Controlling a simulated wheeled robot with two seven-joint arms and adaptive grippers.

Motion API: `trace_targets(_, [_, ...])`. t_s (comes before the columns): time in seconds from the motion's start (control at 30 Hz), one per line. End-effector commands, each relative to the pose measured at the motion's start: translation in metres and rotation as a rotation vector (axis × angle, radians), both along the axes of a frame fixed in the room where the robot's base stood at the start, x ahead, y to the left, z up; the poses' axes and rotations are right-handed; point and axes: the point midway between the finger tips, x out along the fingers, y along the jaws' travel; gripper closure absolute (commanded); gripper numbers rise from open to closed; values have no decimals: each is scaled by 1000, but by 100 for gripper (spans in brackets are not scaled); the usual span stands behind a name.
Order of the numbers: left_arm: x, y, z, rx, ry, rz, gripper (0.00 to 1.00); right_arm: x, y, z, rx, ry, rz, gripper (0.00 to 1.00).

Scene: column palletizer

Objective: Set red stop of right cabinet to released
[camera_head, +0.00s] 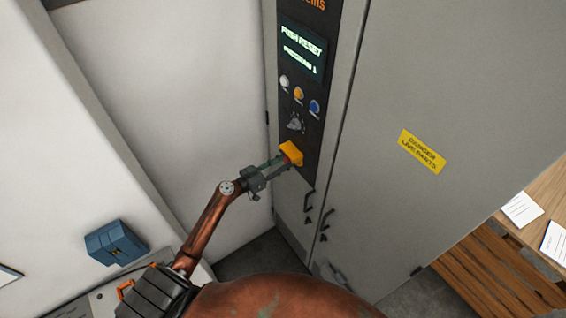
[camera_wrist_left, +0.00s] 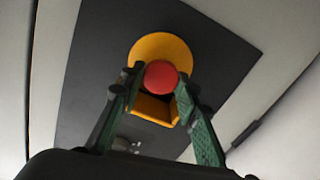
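The red stop (camera_wrist_left: 161,75) is a round red button on a yellow housing (camera_wrist_left: 160,47), in the middle of the left wrist view. In the head view the yellow housing (camera_head: 291,151) sits low on the cabinet's dark control panel, and only a little red shows by the fingertips. My left gripper (camera_head: 283,161) is at the button. In the left wrist view its green fingers (camera_wrist_left: 160,82) lie on both sides of the red button and seem to touch its edges. Whether the button is pressed in or out cannot be told. My right gripper is not in view.
Above the stop the panel carries a rotary switch (camera_head: 296,123), several small coloured buttons (camera_head: 299,93) and a lit display (camera_head: 302,52) reading "PUSH RESET". Door handles (camera_head: 309,200) sit below. A wooden pallet and table (camera_head: 490,262) stand at the right. A blue box (camera_head: 116,243) is at the left.

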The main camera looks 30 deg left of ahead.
Motion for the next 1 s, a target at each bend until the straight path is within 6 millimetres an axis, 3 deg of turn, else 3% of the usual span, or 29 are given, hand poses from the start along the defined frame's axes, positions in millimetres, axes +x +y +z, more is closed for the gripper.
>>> trace_targets(0.23, [0, 1, 0, 0, 0, 1, 53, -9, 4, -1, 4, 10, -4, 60])
trace_targets(0.57, [-3, 2, -1, 1, 1, 1, 53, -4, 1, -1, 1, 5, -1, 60])
trace_targets(0.77, [-27, 14, -1, 0, 3, 3, 53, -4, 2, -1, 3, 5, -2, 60])
trace_targets(1.0, [-72, 38, -1, 1, 2, 4, 53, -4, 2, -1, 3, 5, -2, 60])
